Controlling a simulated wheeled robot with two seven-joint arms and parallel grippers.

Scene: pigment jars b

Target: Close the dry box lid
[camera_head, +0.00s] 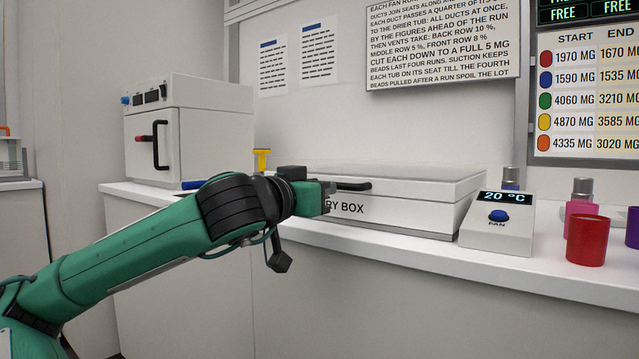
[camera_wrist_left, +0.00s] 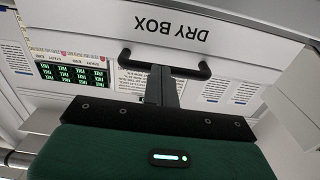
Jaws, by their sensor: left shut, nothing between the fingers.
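The white dry box (camera_head: 415,215) stands on the bench, with its name on the front face. Its lid (camera_head: 420,173) lies flat over the top, looking down on the box; I cannot tell whether a thin gap is left. The black handle (camera_head: 352,186) is on the lid's front edge. My left gripper (camera_head: 328,190) is at the left front of the box, close to the handle and covering part of the lettering. In the left wrist view its shut fingers (camera_wrist_left: 161,84) overlap the black handle (camera_wrist_left: 135,60), with nothing held; contact is unclear. My right gripper is not in view.
A white oven-like unit (camera_head: 205,130) stands at the left rear, with a yellow-topped item (camera_head: 262,158) beside it. A fan control box (camera_head: 497,222) stands right of the dry box. A red cup (camera_head: 587,240) and jars are farther right.

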